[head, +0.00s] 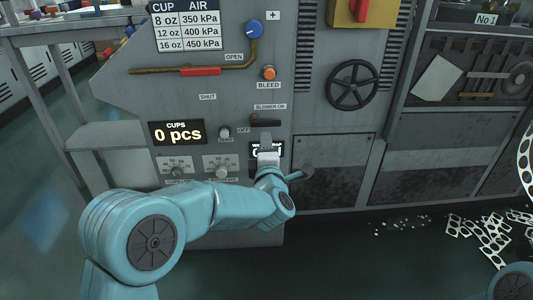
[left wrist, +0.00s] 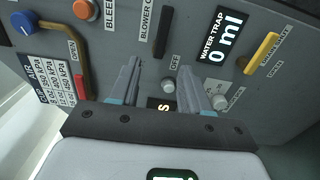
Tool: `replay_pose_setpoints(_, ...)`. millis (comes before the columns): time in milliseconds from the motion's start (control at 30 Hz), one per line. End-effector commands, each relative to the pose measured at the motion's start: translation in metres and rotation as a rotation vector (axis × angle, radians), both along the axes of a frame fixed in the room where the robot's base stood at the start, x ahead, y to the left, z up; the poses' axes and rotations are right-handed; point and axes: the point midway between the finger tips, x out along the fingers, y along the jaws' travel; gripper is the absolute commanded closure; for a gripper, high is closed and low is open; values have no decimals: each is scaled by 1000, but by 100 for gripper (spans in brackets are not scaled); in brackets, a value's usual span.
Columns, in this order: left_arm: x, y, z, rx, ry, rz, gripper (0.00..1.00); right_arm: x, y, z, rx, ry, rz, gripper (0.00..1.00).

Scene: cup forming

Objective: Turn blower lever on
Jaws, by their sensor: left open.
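The blower lever (head: 266,123) is a short black bar on the grey machine panel, lying roughly level under the BLOWER ON label. One end lies near the OFF label (head: 243,130). In the left wrist view the lever (left wrist: 162,32) stands just beyond the fingertips, with OFF near its lower end. My left gripper (head: 266,142) is just below the lever in the head view and partly covers the water trap display. In the left wrist view its two fingers (left wrist: 160,68) are apart with nothing between them. My right gripper is not in view.
An orange bleed button (head: 269,72), a blue knob (head: 254,28) and a red-handled brass lever (head: 200,71) sit above. A small grey knob (head: 224,132) is left of the gripper. The yellow lever (left wrist: 262,52) is to the right in the wrist view. Scrap strips (head: 480,235) lie on the floor.

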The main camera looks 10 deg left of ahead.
Motion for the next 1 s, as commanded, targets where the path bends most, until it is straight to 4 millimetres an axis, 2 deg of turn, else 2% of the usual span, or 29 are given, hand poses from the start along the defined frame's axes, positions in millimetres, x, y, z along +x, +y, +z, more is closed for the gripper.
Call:
replay_pose_setpoints(100,-18,-6,2,0,0,-1,53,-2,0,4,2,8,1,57)
replay_pose_setpoints(233,-29,-8,1,1,-1,0,53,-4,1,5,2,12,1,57)
replay_pose_setpoints(567,-32,-8,0,0,-1,1,53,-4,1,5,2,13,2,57)
replay_pose_setpoints(667,-30,2,-5,1,8,18,53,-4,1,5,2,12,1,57)
replay_pose_setpoints(767,-26,36,-31,8,52,75,53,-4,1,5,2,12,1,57)
replay_pose_setpoints(867,-36,77,-95,42,177,117,53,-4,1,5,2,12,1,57)
replay_pose_setpoints(900,-45,88,-125,63,247,106,53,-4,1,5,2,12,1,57)
replay_pose_setpoints(967,-63,98,-173,105,371,60,53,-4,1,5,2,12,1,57)
replay_pose_setpoints(1000,-77,101,-203,137,460,16,53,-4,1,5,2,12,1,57)
